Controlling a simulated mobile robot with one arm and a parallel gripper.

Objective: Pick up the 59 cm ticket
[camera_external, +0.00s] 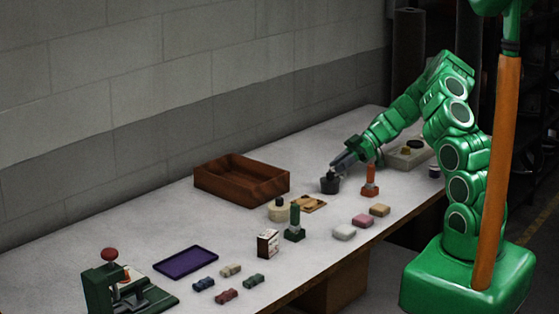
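No ticket with a readable 59 cm marking can be made out; any print in this view is too small to read. My gripper (342,166) is over the table, with its grey fingers pointing down and left. The fingertips are close to the top of a small dark pot (330,186). I cannot tell whether they touch it, or whether the fingers are open or shut.
An orange-handled stamp (370,181) stands just right of the pot. A wooden tray (272,187) is behind left. A green-handled stamp (294,226), a small box (268,243), a purple tray (186,262) and a green press (112,289) stand nearer.

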